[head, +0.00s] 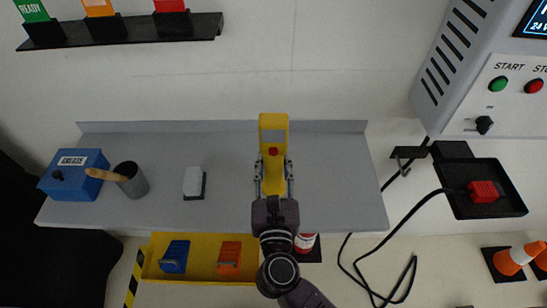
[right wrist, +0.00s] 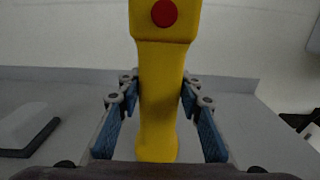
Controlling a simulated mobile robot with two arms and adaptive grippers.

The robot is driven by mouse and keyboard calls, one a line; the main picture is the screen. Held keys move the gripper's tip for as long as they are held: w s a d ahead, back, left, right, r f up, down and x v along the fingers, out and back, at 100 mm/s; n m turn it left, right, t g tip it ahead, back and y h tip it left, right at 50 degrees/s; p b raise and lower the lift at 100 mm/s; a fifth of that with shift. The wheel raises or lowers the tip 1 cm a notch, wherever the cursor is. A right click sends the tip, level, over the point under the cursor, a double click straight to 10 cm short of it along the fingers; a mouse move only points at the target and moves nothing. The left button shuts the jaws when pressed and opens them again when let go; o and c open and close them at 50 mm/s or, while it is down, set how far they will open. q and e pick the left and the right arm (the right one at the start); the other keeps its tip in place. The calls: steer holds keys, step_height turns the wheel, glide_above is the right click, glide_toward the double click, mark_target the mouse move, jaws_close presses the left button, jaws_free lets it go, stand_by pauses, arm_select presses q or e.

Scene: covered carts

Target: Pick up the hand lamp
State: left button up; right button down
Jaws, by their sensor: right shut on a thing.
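The yellow hand lamp (head: 273,130), with a red button and a grey patch, is over the middle of the grey bench. My right gripper (head: 273,172) is shut on its handle, one finger on each side. In the right wrist view the lamp's handle (right wrist: 158,85) stands between the blue-padded fingers of the gripper (right wrist: 160,115), with the red button above them. The lamp's head overlaps the bench's back ledge in the head view; its exact height above the bench is hard to tell. My left gripper is not in view.
The grey bench (head: 330,195) holds a blue grease box (head: 72,178), a dark cup (head: 134,183) with a brush, and a white-and-black block (head: 193,181). A yellow tray (head: 205,270) lies in front. A black cable (head: 405,222) and a control cabinet (head: 445,85) are at right.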

mark_target(273, 118)
steer(key=shift+r, duration=0.15)
step_height(273, 118, up, 15)
steer(key=p, duration=1.3)
step_height(273, 118, up, 3)
steer(key=shift+f+p, duration=0.1)
steer(key=shift+p, duration=0.45)
steer(key=shift+r, duration=0.35)
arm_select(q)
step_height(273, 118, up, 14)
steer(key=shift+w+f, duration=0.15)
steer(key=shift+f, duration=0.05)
arm_select(e)
steer(key=shift+r, duration=0.7)
arm_select(q)
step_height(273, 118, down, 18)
steer(key=b, duration=1.8)
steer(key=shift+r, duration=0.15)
arm_select(e)
steer(key=shift+f, duration=10.05)
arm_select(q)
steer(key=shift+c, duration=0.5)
arm_select(e)
steer(key=shift+f, duration=0.1)
